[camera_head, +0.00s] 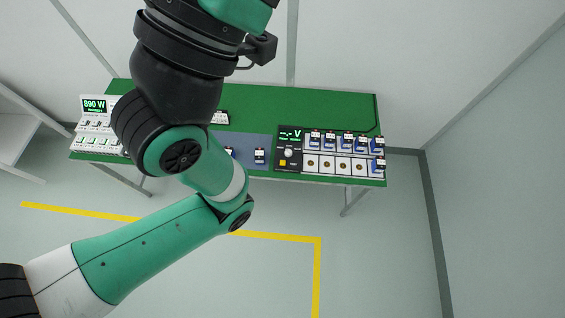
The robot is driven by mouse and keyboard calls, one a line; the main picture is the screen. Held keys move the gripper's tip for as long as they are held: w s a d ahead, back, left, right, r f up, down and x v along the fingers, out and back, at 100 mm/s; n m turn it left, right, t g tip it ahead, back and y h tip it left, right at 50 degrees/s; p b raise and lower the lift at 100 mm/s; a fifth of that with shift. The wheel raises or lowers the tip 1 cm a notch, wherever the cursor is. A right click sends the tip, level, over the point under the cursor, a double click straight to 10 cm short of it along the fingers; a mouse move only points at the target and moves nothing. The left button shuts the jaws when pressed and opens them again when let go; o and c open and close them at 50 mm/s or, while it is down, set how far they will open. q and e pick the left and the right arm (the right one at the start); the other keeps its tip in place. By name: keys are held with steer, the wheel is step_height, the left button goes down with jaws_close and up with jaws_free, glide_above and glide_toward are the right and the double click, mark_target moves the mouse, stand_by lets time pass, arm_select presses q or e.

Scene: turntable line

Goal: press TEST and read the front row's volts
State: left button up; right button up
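The tester (288,144) is a dark panel on the green bench, right of centre. Its green display reads "-.- V", with no number. Below are a white knob (288,153) and an orange square button (282,162) beside small lettering that seems to read TEST. Right of it, the front row (327,164) has several white bays with round brownish centres. A blue piece (378,164) is at its right end. Behind, the back row (345,142) holds several blue pieces with white labels. One green and black arm fills the left and centre; no gripper fingers show in frame.
The green bench (320,105) has free room at the back. Blue pieces (259,156) lie on a grey-blue area left of the tester, partly hidden by the arm. A white unit (92,125) at the left reads 890 W. A yellow line (280,237) marks the floor.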

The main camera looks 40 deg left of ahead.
arm_select(q)
jaws_close()
stand_by(1.7)
